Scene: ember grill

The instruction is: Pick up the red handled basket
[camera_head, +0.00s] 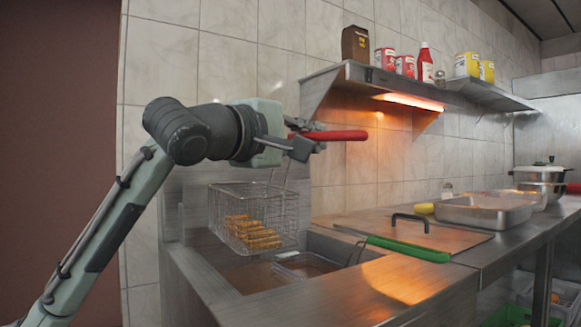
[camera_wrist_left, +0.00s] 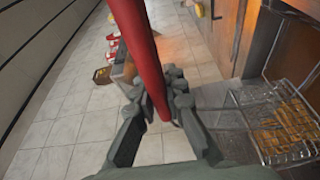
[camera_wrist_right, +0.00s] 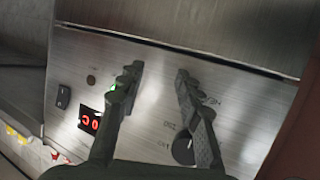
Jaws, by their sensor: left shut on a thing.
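The red handled basket is a wire fry basket (camera_head: 254,217) with fries (camera_head: 250,233) in it, hanging above the fryer opening in the head view. Its red handle (camera_head: 335,135) runs to the right above it. My left gripper (camera_head: 303,142) is shut on the red handle, also seen in the left wrist view (camera_wrist_left: 160,103). The basket mesh shows at the right of the left wrist view (camera_wrist_left: 275,125). My right gripper (camera_wrist_right: 158,80) is open and empty in front of a steel control panel; it is not seen in the head view.
A second basket (camera_head: 305,265) with a green handle (camera_head: 408,249) sits in the fryer. A steel tray (camera_head: 484,211) and a pot (camera_head: 540,178) stand on the counter at right. A shelf (camera_head: 375,78) with cans and bottles is above. The control panel (camera_wrist_right: 150,125) has a knob and red display.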

